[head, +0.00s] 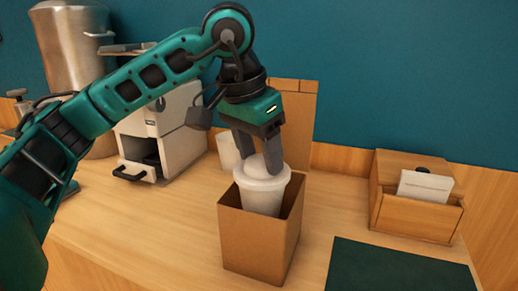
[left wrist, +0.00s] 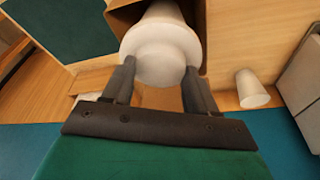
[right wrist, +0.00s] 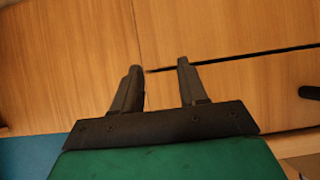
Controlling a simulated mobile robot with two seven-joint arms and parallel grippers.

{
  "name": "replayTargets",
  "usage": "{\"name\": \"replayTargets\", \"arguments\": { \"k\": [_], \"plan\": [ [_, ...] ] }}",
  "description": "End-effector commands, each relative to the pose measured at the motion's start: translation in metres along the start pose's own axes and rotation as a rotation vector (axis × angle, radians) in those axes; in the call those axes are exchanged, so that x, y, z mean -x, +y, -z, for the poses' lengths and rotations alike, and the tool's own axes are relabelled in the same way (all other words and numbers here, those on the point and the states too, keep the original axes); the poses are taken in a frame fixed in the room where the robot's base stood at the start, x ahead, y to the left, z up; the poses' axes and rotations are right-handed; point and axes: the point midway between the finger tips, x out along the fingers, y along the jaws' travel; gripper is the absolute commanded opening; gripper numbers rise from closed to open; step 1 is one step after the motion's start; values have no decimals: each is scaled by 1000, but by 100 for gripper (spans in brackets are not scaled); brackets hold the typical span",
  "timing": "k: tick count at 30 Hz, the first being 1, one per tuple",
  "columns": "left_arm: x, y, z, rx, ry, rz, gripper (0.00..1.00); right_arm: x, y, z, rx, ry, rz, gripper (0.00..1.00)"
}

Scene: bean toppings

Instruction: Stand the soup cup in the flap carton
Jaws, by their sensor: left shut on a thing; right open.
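The soup cup (head: 261,192) is white with a domed lid and stands upright in the mouth of the brown flap carton (head: 255,243). Its upper part rises above the carton's rim, and its base is hidden inside. My left gripper (head: 258,160) comes down from above and is shut on the lid of the cup. In the left wrist view the cup (left wrist: 162,48) sits between the two fingers (left wrist: 158,88), with the carton wall (left wrist: 122,14) around it. My right gripper (right wrist: 157,82) is open and empty in the right wrist view, facing wooden panels.
Behind the carton stand a white cup (head: 228,150) and a tall brown board (head: 298,120). A white machine (head: 163,130) is at left and a metal urn (head: 75,50) behind it. A wooden box with cards (head: 415,195) and a dark green mat (head: 395,268) lie at right.

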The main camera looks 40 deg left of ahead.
Motion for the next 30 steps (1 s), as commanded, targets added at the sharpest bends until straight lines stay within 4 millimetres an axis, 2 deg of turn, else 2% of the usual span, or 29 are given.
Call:
{"name": "replayTargets", "arguments": {
  "k": [12, 29, 30],
  "plan": [
    [-28, 0, -7, 0, 3, 0, 41, -12, -7, -4, 6, 6, 23, 43],
    [-34, 0, -9, 0, 3, 0, 41, -14, -10, 2, 3, 17, 31, 43],
    [-34, 0, -9, 0, 3, 0, 60, -14, -10, 2, 2, 17, 31, 43]
  ]
}}
